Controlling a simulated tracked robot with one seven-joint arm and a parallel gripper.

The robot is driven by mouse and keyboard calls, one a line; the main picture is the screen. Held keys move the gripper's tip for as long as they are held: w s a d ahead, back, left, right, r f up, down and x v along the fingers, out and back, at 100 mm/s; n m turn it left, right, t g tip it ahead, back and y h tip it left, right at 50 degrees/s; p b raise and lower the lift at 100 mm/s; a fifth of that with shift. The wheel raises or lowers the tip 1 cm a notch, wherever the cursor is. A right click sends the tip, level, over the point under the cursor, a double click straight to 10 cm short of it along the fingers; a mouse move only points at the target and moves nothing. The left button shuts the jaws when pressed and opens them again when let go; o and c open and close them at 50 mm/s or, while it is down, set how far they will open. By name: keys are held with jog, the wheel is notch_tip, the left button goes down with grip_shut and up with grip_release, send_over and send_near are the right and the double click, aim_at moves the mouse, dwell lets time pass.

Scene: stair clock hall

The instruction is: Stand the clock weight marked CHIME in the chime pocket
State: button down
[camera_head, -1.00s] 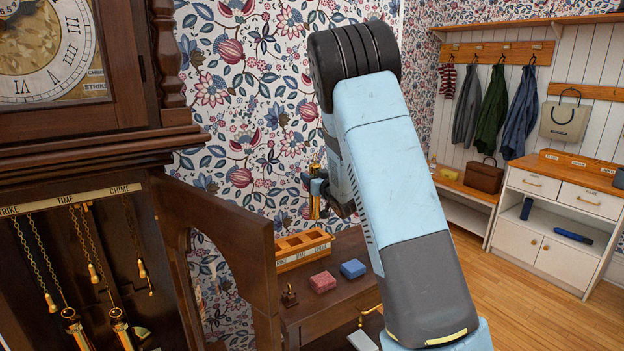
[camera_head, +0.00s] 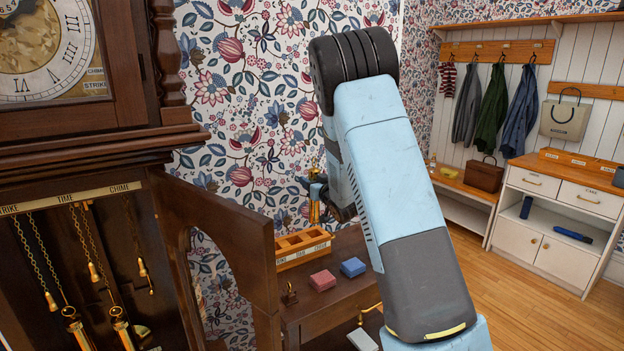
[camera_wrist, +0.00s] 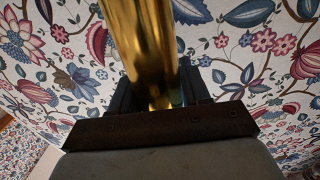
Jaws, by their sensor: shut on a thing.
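My gripper (camera_head: 316,188) is shut on a brass cylinder weight (camera_head: 314,211), held roughly upright above the pocket tray. The weight fills the upper middle of the wrist view (camera_wrist: 142,40), between the dark fingers. No marking can be read on it. The wooden pocket tray (camera_head: 303,257) sits on the side table, with a label strip along its front; the lettering is too small to read surely, so I cannot tell which pocket is the chime one. The weight is apart from the tray.
The tall clock case (camera_head: 95,165) stands at left, with its door (camera_head: 225,225) swung open beside the table. Brass weights hang under STRIKE and TIME; a bare hook hangs under CHIME. A red block (camera_head: 322,280) and blue block (camera_head: 353,267) lie before the tray.

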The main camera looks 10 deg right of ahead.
aim_at(312, 209)
jog(key=shift+f, duration=5.3)
dwell(2.3)
jog(key=shift+c, duration=2.3)
grip_release()
jog(key=shift+s+f, duration=0.1)
